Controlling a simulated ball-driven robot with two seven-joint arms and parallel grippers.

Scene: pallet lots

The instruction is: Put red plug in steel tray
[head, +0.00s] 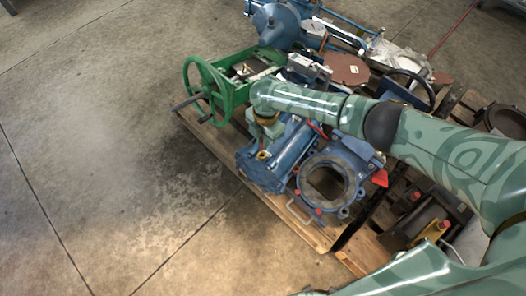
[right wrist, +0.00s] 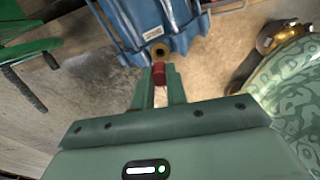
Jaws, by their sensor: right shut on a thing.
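My right gripper (right wrist: 160,85) is shut on the red plug (right wrist: 158,73), which shows between its fingertips in the right wrist view. The held plug is close to a blue casting with a round brass-coloured port (right wrist: 160,50); I cannot tell whether they touch. In the head view my right gripper (head: 267,128) points down beside the blue valve body, largely hidden by my own wrist, and the plug cannot be made out there. I cannot make out the steel tray for certain in either view. My left gripper is not in view.
A blue valve with a round flange (head: 327,182) lies on the wooden pallet (head: 322,238). A green frame with a handwheel (head: 207,90) stands at the pallet's left edge. More castings crowd the back. The concrete floor (head: 90,150) at left is clear.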

